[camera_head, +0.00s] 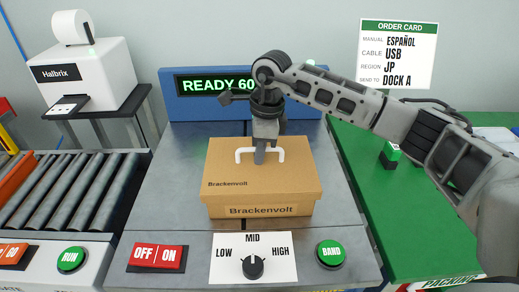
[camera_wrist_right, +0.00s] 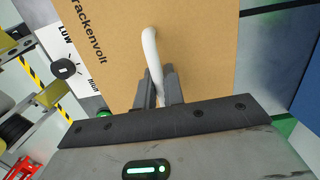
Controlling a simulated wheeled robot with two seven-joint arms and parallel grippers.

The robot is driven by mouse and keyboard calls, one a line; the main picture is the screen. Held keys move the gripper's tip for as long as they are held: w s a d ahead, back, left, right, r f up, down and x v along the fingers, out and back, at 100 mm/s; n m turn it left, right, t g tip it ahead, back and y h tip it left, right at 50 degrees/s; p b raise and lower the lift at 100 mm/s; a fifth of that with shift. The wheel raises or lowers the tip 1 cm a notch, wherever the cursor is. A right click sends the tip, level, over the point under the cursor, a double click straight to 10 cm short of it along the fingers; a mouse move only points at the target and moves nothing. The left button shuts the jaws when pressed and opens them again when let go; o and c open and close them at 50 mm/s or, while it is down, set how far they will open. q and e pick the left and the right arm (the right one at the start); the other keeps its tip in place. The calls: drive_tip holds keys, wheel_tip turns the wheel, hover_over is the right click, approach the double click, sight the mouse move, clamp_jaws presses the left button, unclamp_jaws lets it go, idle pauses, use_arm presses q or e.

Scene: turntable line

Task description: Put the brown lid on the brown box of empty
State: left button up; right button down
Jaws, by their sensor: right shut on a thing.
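The brown lid (camera_head: 296,182) has a flat top printed Brackenvolt and a white handle (camera_head: 244,152). It lies over the brown box (camera_head: 220,212), whose front, also marked Brackenvolt, shows below the lid's front edge. The lid covers the box's opening, so its inside is hidden; I cannot tell if the lid is fully seated. My right gripper (camera_head: 265,153) points down and is shut on the handle. In the right wrist view the fingers (camera_wrist_right: 160,88) close around the white handle (camera_wrist_right: 150,50) above the lid (camera_wrist_right: 205,50). My left gripper is not in view.
The box stands on a grey station with an OFF/ON switch (camera_head: 157,258), a LOW/MID/HIGH knob (camera_head: 253,267) and a green BAND button (camera_head: 330,254) in front. Behind is a READY display (camera_head: 215,84). A roller conveyor (camera_head: 70,190) lies left, a green packing table (camera_head: 400,235) right.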

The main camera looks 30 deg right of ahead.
drive_tip(key=c, duration=1.4)
unclamp_jaws()
drive_tip(key=shift+c, duration=0.2)
